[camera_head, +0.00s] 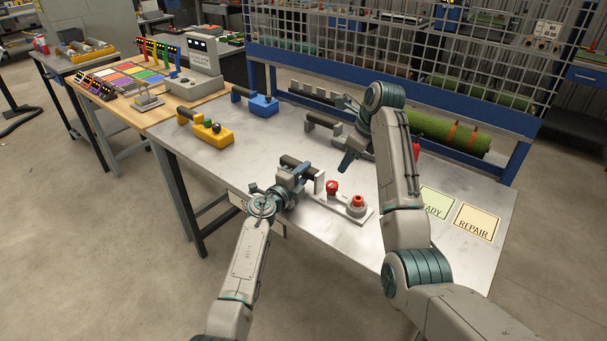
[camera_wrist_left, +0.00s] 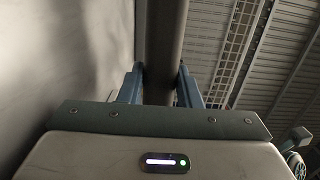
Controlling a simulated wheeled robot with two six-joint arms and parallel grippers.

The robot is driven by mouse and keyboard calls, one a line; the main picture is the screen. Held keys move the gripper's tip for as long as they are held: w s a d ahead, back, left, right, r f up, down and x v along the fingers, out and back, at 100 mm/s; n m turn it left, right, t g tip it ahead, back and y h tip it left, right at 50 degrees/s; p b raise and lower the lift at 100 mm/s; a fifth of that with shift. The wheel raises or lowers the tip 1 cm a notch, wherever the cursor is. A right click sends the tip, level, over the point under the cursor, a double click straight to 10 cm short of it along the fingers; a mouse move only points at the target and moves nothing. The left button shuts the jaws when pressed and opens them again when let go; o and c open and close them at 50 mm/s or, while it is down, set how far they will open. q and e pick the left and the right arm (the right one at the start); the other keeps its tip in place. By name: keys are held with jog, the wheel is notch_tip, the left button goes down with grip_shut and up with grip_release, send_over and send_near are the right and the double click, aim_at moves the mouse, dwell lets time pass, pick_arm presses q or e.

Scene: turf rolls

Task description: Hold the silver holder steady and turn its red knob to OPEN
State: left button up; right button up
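The silver holder (camera_head: 319,182) stands near the front middle of the metal table, with a dark bar (camera_head: 297,163) and a light base. A red knob (camera_head: 332,187) and a second red-topped part (camera_head: 358,201) sit on its right side. Any OPEN marking is too small to read. My left gripper (camera_head: 300,174) is at the bar. In the left wrist view its blue fingers (camera_wrist_left: 160,85) lie close on both sides of the dark bar (camera_wrist_left: 165,40). My right gripper (camera_head: 350,150) hangs above the table, behind and right of the knob, apart from it; its finger gap is unclear.
A yellow holder (camera_head: 212,134) and a blue holder (camera_head: 264,105) stand at the left. Another grey holder (camera_head: 322,122) is partly hidden behind my right arm. A green turf roll (camera_head: 445,132) lies at the back by the mesh. REPAIR (camera_head: 476,222) marks a clear right corner.

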jog(key=shift+o, duration=1.8)
jog(key=shift+w+d+f, duration=0.1)
jog(key=shift+w+d, duration=0.1)
jog(key=w+d+r+m+t+h, duration=0.3)
jog(key=w+d+t+h, duration=0.5)
jog(key=d, duration=0.5)
jog(key=d+r+n+t+h, duration=0.2)
jog(key=d+r+n+t, duration=0.2)
jog(key=r+n+t, duration=0.55)
jog(key=s+a+f+n+y, duration=0.1)
jog(key=s+a+n+y, duration=0.4)
jog(key=n+y, duration=0.4)
jog(key=s+a+n+y, duration=0.2)
jog(key=a+n+y, duration=0.5)
jog(key=n+y, duration=0.25)
jog(key=n+g+h, duration=0.3)
jog(key=n+g, duration=0.5)
jog(key=g, duration=0.2)
send_near(332, 183)
jog(key=shift+y+v, duration=0.25)
jog(key=shift+v, duration=0.65)
jog(key=shift+f, duration=0.35)
jog(key=x, duration=1.1)
jog(key=shift+w+a, duration=0.2)
jog(key=shift+w, duration=0.1)
